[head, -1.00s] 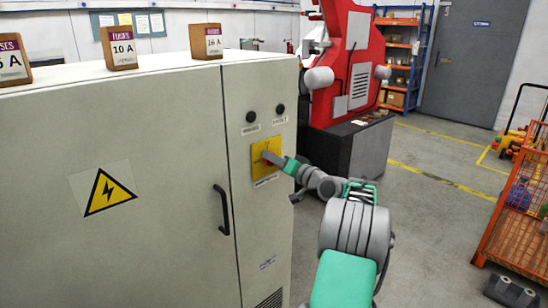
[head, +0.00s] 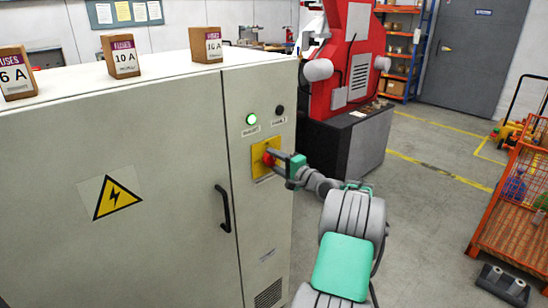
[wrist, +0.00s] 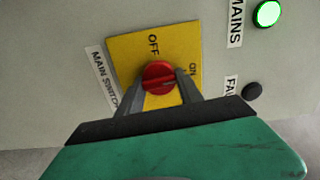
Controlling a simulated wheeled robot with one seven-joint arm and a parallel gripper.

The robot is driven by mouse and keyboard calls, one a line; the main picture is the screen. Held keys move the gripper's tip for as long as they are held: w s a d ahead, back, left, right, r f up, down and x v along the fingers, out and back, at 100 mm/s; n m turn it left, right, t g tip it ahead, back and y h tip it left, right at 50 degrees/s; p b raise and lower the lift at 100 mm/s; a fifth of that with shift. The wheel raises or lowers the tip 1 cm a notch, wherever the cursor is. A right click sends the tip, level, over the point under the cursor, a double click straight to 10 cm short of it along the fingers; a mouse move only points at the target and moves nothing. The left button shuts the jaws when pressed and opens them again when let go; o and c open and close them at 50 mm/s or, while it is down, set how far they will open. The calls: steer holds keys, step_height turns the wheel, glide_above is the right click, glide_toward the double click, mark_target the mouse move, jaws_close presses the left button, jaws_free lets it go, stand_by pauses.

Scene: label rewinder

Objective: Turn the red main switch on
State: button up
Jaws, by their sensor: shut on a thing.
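The red main switch (wrist: 158,77) is a round knob on a yellow plate (wrist: 125,55) marked OFF and ON, on the cabinet's narrow right door. My gripper (wrist: 160,84) has one finger on each side of the knob and is shut on it. In the head view, my gripper (head: 273,156) covers part of the red knob and the yellow plate (head: 259,165). The MAINS lamp glows green in the wrist view (wrist: 267,14) and in the head view (head: 251,119). The lamp beside it (head: 279,109) is dark.
The grey cabinet (head: 150,130) carries a black door handle (head: 222,208) and several fuse boxes (head: 123,55) on top. A red machine (head: 350,60) stands behind it. An orange wire cage (head: 510,205) is at the right, with open floor between.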

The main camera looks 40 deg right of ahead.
steer(key=shift+m, duration=0.4)
steer(key=o, duration=1.4)
steer(key=shift+c, duration=0.2)
steer(key=s+b, duration=0.1)
steer(key=s, duration=0.6)
steer(key=shift+s+d+b, duration=0.15)
steer(key=shift+s+b, duration=0.2)
steer(key=shift+s, duration=0.05)
